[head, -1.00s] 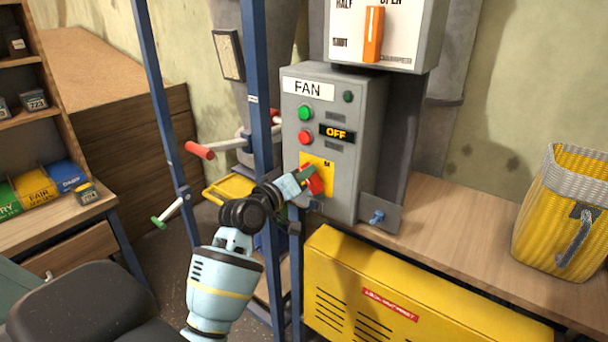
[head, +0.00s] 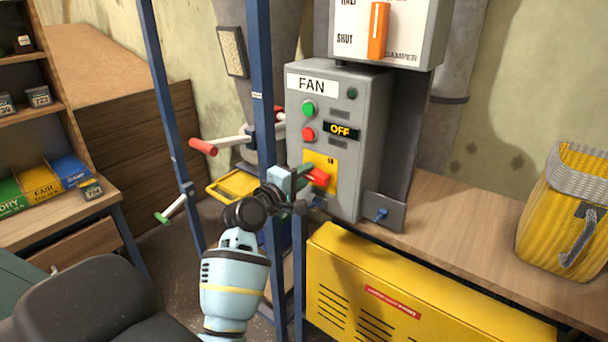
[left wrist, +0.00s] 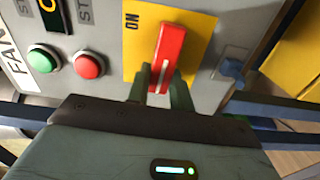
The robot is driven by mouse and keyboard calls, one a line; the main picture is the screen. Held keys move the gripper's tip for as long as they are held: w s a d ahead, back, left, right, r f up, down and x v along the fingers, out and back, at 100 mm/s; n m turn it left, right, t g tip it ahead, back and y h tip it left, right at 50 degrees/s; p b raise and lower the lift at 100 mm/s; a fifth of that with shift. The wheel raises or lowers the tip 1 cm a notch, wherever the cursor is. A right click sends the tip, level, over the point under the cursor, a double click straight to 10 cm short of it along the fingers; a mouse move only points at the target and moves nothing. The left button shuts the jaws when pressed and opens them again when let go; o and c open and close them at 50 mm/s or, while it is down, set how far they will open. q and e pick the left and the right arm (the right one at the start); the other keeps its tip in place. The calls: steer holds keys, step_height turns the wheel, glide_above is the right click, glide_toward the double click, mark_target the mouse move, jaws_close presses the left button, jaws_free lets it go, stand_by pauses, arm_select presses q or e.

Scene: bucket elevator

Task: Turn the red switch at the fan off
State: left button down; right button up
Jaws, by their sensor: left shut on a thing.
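The red switch (head: 318,176) is a red lever on a yellow plate (head: 330,165), low on the front of the grey FAN box (head: 350,190). The lever lies roughly sideways across the plate. In the left wrist view, the red switch (left wrist: 167,55) stands between the two dark fingers of my left gripper (left wrist: 160,88), which is shut on its near end. An ON label shows beside it. In the head view, my left gripper (head: 300,180) reaches the switch from the left and partly hides the plate. My right gripper is not in view.
Above the switch are a green button (head: 308,108), a red button (head: 308,134) and a display reading OFF (head: 342,131). Blue posts (head: 264,100) stand close left of the box. A yellow cabinet (head: 400,300) is below, and a yellow basket (head: 565,215) stands right on the bench.

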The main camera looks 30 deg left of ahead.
arm_select(q)
steer(key=shift+f+n, duration=0.1)
steer(key=shift+n, duration=0.4)
steer(key=c, duration=1.2)
jaws_free()
steer(key=shift+c, duration=0.2)
steer(key=s, duration=0.7)
steer(key=shift+s+a, duration=0.3)
steer(key=shift+s, duration=0.1)
